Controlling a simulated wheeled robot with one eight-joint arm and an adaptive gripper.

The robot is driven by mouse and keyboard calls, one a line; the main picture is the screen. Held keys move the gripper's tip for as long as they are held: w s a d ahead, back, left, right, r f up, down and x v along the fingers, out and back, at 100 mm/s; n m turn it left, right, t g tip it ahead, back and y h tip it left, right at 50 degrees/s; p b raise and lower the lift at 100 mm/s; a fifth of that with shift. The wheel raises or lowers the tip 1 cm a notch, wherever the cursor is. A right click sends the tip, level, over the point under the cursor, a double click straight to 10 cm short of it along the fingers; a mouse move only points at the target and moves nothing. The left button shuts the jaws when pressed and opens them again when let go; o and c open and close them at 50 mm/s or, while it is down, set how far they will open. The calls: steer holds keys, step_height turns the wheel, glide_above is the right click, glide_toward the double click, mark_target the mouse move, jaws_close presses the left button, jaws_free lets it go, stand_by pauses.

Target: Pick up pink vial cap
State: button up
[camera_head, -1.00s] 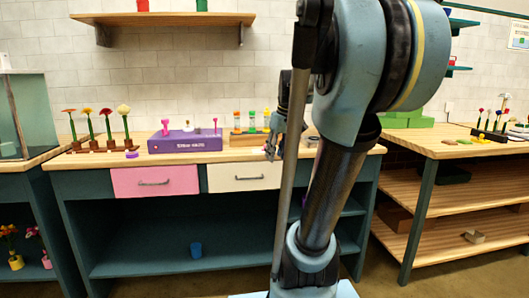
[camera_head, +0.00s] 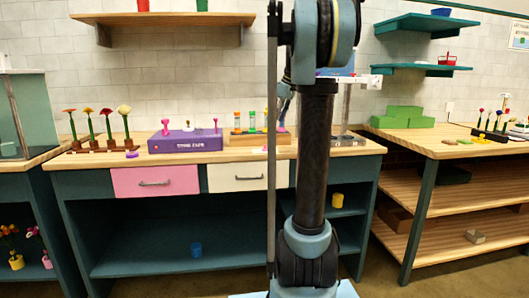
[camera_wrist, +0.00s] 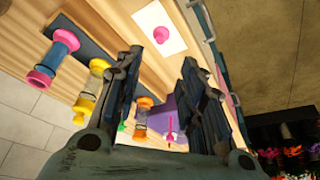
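A loose pink vial cap (camera_wrist: 161,35) lies on a white card (camera_wrist: 175,22) on the wooden bench top in the wrist view. My gripper (camera_wrist: 162,57) is open and empty, its two dark fingers spread apart, with the cap beyond the fingertips and not touched. A vial with pink ends (camera_wrist: 53,57) stands left of the fingers. A vial with yellow ends (camera_wrist: 92,90) is partly hidden by the left finger. In the head view my arm hides most of my gripper; the white card (camera_head: 265,151) shows only as a small patch.
A vial rack (camera_head: 250,140) stands on the bench beside a purple box (camera_head: 186,141) with pink pieces on top. Flowers (camera_head: 100,125) stand in a holder at the left. Drawers (camera_head: 154,182) are below. Green blocks (camera_head: 403,116) sit on the right-hand table.

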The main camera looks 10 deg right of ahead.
mark_target(265, 147)
steer(key=x, duration=1.4)
steer(key=shift+w+a+f, duration=0.1)
steer(key=shift+f, duration=0.15)
steer(key=c, duration=0.5)
